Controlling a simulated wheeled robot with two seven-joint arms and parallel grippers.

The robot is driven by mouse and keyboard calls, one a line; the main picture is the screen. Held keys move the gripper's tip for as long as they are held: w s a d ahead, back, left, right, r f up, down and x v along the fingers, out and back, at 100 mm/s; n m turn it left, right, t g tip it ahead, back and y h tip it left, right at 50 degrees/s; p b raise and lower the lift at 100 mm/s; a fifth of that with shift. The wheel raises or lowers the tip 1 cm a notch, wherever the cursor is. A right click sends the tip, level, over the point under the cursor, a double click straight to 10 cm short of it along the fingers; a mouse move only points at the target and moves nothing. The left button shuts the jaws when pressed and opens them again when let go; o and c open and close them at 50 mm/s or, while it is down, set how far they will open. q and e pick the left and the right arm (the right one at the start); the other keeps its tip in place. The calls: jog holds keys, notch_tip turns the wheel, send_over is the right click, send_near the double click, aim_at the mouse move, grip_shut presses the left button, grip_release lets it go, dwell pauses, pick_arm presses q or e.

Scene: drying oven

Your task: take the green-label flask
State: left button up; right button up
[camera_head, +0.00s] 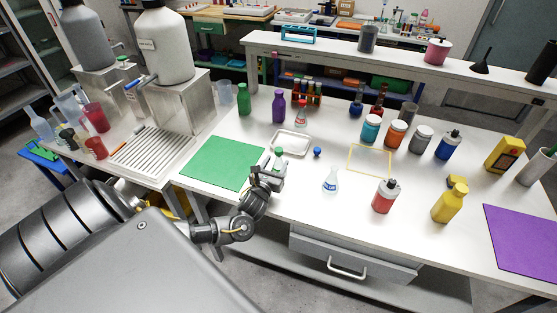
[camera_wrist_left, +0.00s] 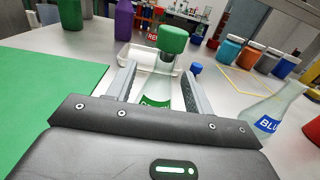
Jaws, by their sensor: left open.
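The green-label flask is a clear flask with a green stopper (camera_wrist_left: 173,39) and a green label (camera_wrist_left: 152,101). In the head view it shows partly (camera_head: 279,153) behind my left gripper (camera_head: 270,172), just right of the green mat. In the left wrist view it stands between the two open fingers of my left gripper (camera_wrist_left: 160,88); its lower part is hidden by the gripper body. I cannot tell whether a finger touches it. A blue-label flask (camera_head: 330,184) stands to the right, also in the left wrist view (camera_wrist_left: 275,112). A red-label flask (camera_head: 301,116) stands farther back. My right gripper is not in view.
A green mat (camera_head: 222,162) lies left of the gripper. A white tray (camera_head: 289,152) and a blue stopper (camera_head: 317,152) are just beyond. A yellow outline (camera_head: 369,172) and several bottles stand right. A purple bottle (camera_head: 279,107) stands behind the tray.

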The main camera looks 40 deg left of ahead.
aim_at(277, 162)
pick_arm(q)
jog(key=x, duration=0.4)
jog(key=shift+w+r, duration=0.1)
jog(key=shift+w, duration=0.05)
jog(key=shift+c, duration=0.4)
jog(key=c, duration=1)
